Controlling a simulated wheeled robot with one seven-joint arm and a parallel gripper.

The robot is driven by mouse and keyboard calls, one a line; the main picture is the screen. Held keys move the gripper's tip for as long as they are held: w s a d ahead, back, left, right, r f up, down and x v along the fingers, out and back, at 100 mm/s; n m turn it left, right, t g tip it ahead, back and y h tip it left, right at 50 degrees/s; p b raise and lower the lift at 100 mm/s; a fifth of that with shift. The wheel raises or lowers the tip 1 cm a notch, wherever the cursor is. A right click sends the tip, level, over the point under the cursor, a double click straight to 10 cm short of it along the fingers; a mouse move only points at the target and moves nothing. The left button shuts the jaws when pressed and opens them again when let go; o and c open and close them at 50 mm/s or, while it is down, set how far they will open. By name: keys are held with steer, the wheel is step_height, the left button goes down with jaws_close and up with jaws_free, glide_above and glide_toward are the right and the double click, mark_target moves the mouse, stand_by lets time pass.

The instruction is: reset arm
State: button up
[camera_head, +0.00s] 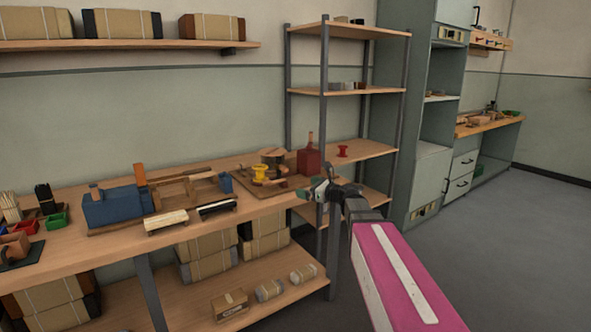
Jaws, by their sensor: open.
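My arm, with a pink and white link, reaches in from the lower right. My gripper (312,190) is at its end, in front of the right end of the wooden workbench (90,240). The gripper looks small here, and its fingers are open with nothing visible between them. It appears near the bench's right edge, but I cannot tell its exact height or distance from it.
On the bench are a blue machine (115,207), two brushes (166,221), a yellow spool (260,173) and a red bottle (309,160). An open shelf rack (350,92) stands behind the gripper. Wrapped bundles (207,255) lie below. The floor (480,230) at right is clear.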

steer(key=s+d+f+n+g+h, duration=0.1)
steer(key=s+f+n+g+h, duration=0.2)
steer(key=s+f+n, duration=0.4)
steer(key=s+d+f+n+g+h, duration=0.25)
steer(key=s+f+n, duration=0.25)
steer(key=f, duration=0.5)
steer(key=s+d+f+n+g+h, duration=0.4)
steer(key=s+d+f+n+h, duration=0.4)
steer(key=s+d+f+n, duration=0.1)
steer(key=s+f+n, duration=0.1)
steer(key=s+n, duration=0.1)
steer(key=s, duration=0.1)
steer(key=shift+s+d+f+g, duration=0.25)
steer(key=shift+d+f+g, duration=0.1)
